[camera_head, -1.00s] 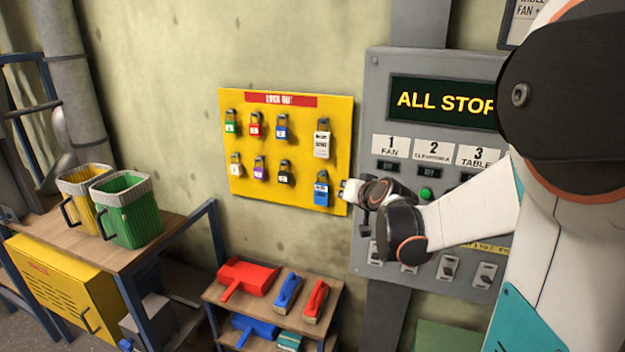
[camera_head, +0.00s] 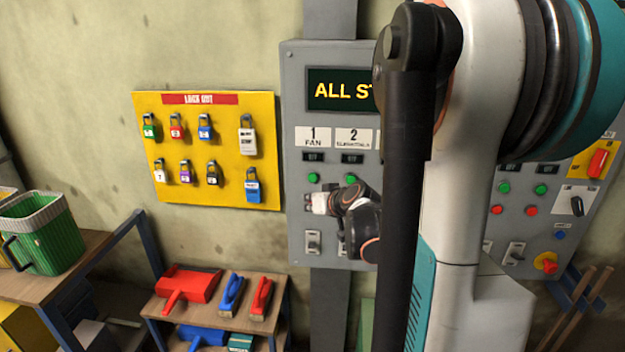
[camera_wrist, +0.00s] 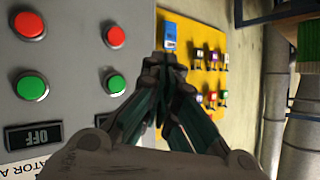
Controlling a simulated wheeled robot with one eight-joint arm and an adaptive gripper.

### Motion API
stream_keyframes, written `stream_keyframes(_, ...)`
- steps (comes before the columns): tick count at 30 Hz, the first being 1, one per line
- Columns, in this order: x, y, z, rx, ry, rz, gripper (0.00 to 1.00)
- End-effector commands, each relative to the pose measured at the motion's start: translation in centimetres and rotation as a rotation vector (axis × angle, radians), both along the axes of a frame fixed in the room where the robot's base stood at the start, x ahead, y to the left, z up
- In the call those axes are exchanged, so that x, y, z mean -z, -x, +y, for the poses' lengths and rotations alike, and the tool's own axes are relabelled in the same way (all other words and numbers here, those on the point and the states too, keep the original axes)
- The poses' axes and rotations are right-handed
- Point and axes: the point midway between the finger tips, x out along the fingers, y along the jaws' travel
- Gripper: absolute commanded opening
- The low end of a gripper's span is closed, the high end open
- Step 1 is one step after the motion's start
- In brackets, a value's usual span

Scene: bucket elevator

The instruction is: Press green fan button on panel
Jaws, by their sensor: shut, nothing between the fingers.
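The grey control panel (camera_head: 296,110) shows a lit "ALL STOP" sign and a "1 FAN" label (camera_head: 313,137). The green fan button (camera_head: 313,178) is below that label and uncovered. In the wrist view, which shows the panel upside down, the green fan button (camera_wrist: 115,84) is left of my fingers, with the red fan button (camera_wrist: 114,37) above it. In the wrist view my gripper (camera_wrist: 165,64) is shut and empty. I cannot tell its distance from the panel.
A second green button (camera_head: 350,178) is under label 2. A yellow lockout board (camera_head: 215,140) with several padlocks hangs left of the panel. A low shelf (camera_head: 215,320) holds red and blue tools.

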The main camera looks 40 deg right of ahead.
Motion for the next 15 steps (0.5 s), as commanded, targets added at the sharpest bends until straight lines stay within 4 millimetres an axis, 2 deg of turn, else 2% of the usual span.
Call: stream_keyframes(15,0.1,-4.1,-4.9,0.001,0.001,-0.001,0.0)
